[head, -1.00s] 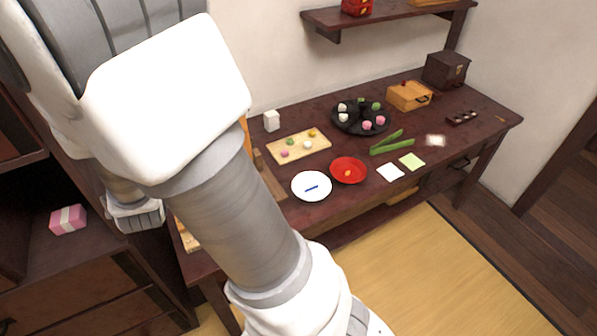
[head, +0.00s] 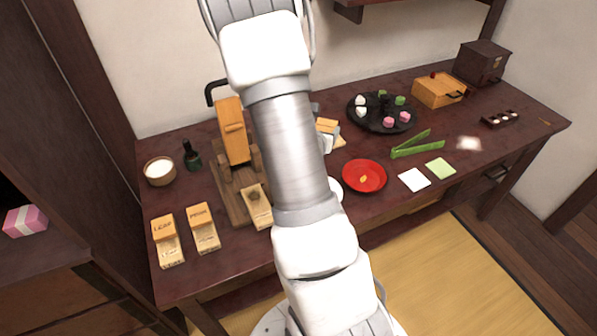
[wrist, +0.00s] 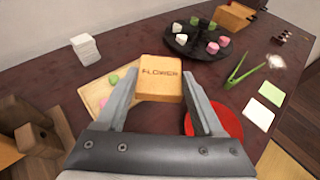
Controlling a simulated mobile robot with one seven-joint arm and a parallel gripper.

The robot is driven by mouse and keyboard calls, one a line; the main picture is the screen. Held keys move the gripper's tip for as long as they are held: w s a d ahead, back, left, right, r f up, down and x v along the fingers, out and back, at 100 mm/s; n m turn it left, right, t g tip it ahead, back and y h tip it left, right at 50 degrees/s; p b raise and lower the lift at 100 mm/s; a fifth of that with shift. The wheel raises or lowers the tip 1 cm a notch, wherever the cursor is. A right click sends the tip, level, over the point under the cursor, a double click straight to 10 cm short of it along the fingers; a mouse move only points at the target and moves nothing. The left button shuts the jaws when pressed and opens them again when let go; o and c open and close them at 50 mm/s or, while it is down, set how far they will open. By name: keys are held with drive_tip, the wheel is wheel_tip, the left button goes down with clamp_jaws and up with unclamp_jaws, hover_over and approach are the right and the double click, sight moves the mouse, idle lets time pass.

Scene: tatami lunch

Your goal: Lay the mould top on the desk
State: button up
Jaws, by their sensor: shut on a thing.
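The mould top is a light wooden block lettered FLOWER (wrist: 160,78). My gripper (wrist: 157,90) is shut on it, with a finger on each side, in the wrist view. It is held above the desk (wrist: 60,88), over the tan board with sweets (wrist: 97,97). In the head view my arm hides most of the gripper; a bit of the block (head: 327,125) shows just right of the arm. A lower mould piece with a dark hollow (head: 258,208) lies at the front of the wooden press (head: 233,135).
Two lettered wooden mould sets (head: 166,240) (head: 204,228) lie at the desk's left front. A red plate (head: 364,177), black tray of sweets (head: 384,120), green tongs (head: 416,147) and paper squares (head: 414,180) occupy the middle and right. A white stack (wrist: 85,48) stands at the back.

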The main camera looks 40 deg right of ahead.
drive_tip(key=shift+s+d+f, duration=0.25)
drive_tip(key=shift+d+f, duration=0.1)
drive_tip(key=shift+d, duration=0.25)
drive_tip(key=shift+s+d+f, duration=0.2)
drive_tip(key=shift+d+f, duration=0.15)
drive_tip(key=shift+d, duration=0.25)
drive_tip(key=w+a+f, duration=0.1)
drive_tip(key=a+f, duration=0.1)
drive_tip(key=a, duration=0.1)
drive_tip(key=w+a+f+b, duration=0.1)
drive_tip(key=w+a+f, duration=0.1)
drive_tip(key=a, duration=0.2)
drive_tip(key=w+a+f, duration=0.1)
drive_tip(key=a+f, duration=0.1)
drive_tip(key=a, duration=0.1)
drive_tip(key=shift+w+a+f+b, duration=0.15)
drive_tip(key=shift+w+f+b, duration=0.1)
drive_tip(key=shift+f+b, duration=0.15)
drive_tip(key=shift+m, duration=0.3)
drive_tip(key=shift+f+b, duration=0.55)
drive_tip(key=shift+f, duration=1.5)
drive_tip(key=shift+f+b, duration=0.6)
drive_tip(key=shift+b, duration=0.05)
drive_tip(key=o, duration=1.3)
drive_tip(key=shift+r, duration=0.1)
